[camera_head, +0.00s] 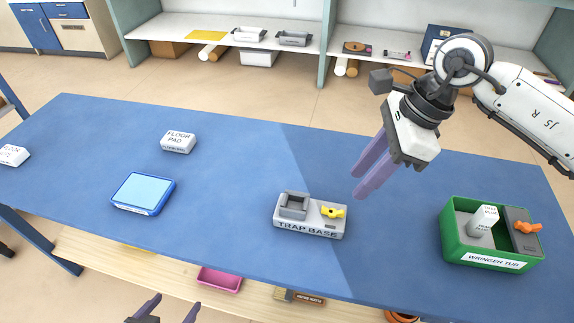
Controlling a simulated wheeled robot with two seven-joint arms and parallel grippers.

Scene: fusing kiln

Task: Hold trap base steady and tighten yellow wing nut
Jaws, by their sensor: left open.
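The trap base (311,228) is a light grey block with a dark grey square socket (293,205) on its left part. It stands upright on the blue table. The yellow wing nut (332,212) sits on its right part. My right gripper (358,185) hangs above the table, up and to the right of the nut, pointing down-left. Its two purple fingers are apart with nothing between them, and they touch nothing. My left gripper (171,306) is at the bottom edge, well left of the trap base and in front of the table. It is open and empty, mostly cut off.
A green wringer tub (447,229) with an orange knob (527,227) and a white block (483,220) stands at the right. A blue tray-like pad (143,193) and a white floor pad box (179,141) are at the left. The table around the trap base is clear.

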